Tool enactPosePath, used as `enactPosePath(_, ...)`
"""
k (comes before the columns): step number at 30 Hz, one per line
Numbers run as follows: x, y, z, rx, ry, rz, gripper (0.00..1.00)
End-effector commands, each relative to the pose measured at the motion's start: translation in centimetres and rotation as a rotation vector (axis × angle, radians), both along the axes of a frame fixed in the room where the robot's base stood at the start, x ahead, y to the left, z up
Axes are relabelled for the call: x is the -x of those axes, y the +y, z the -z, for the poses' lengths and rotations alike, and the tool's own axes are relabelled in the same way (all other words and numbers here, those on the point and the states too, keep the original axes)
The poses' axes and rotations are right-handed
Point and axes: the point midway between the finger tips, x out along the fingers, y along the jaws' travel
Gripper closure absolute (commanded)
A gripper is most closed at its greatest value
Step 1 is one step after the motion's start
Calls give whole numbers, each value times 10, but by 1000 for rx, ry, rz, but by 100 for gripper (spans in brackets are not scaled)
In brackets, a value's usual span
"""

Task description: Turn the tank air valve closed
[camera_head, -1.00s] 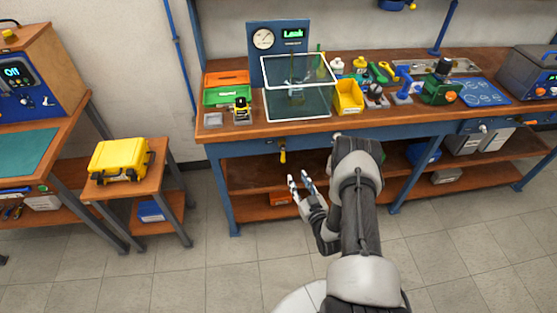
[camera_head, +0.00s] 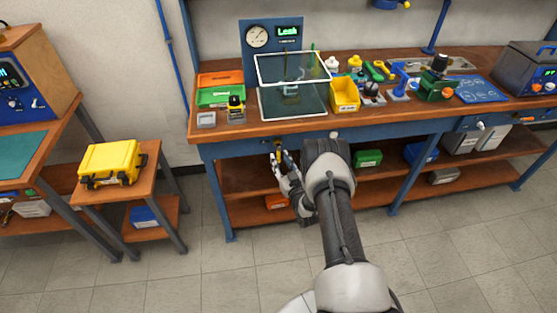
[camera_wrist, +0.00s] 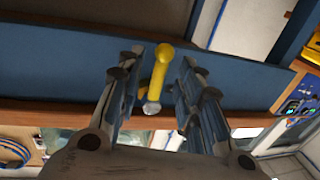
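The yellow tank air valve handle (camera_wrist: 159,70) sticks out from the blue front rail of the bench, below the glass tank. In the head view it (camera_head: 278,146) is partly hidden by my fingers. My gripper (camera_wrist: 163,60) is open, with one finger on each side of the handle. A gap shows between each finger and the handle in the wrist view. In the head view my gripper (camera_head: 282,159) is just below the bench edge. The glass tank (camera_head: 292,101) stands on the bench above. The panel (camera_head: 271,47) behind it has a dial and a green "Leak" display.
The bench top (camera_head: 225,133) overhangs the blue rail, and a wooden shelf (camera_head: 240,182) lies below. A yellow bin (camera_head: 345,96) and several tools stand to the tank's right. A yellow case (camera_head: 112,160) sits on a stand at the left. The floor before the bench is clear.

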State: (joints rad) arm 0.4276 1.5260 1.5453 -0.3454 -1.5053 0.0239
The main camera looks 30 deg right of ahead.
Motion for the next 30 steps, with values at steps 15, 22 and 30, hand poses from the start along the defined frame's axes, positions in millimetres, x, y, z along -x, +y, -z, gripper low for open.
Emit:
enactPosePath(15, -27, -3, 0, 0, 1, 1, 66)
enactPosePath(22, -27, -3, 0, 0, 1, 1, 78)
enactPosePath(30, -27, -3, 0, 0, 1, 1, 96)
